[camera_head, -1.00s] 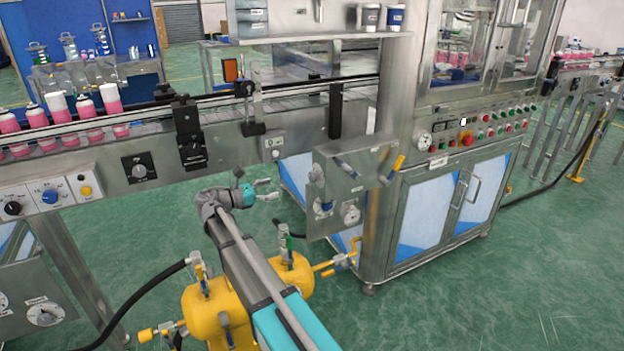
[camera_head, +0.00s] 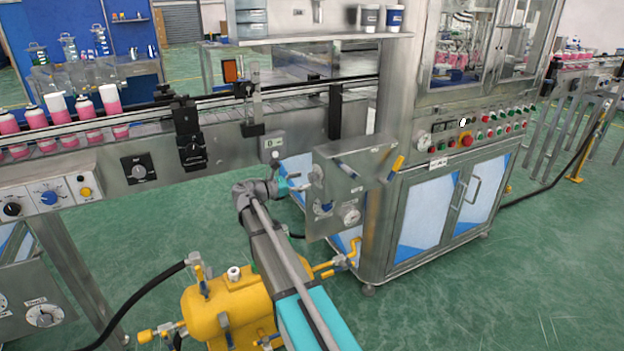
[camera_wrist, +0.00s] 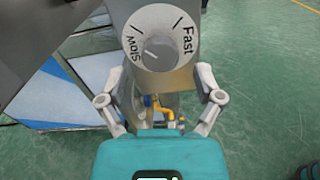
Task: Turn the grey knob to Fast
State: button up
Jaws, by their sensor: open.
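The grey knob (camera_wrist: 158,50) sits on a round grey dial in the wrist view, with "Slow" at its left and "Fast" at its right. A pale mark on the knob lies on its left side, toward "Slow". My gripper (camera_wrist: 160,98) is open, with its two fingers spread below and to either side of the dial. Nothing is between them in their grip. In the head view my gripper (camera_head: 300,182) is at the left edge of a metal control panel (camera_head: 345,160). The knob's face is not readable there.
A metal machine cabinet (camera_head: 430,210) stands right of the panel. The conveyor (camera_head: 225,145) with pink bottles runs above my arm. A yellow tank (camera_head: 230,305) with valves and a black hose is below. Green floor is open at the lower right.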

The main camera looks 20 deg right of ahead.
aim_at(310, 178)
jog(key=shift+w+d, duration=0.1)
jog(key=shift+d, duration=1.5)
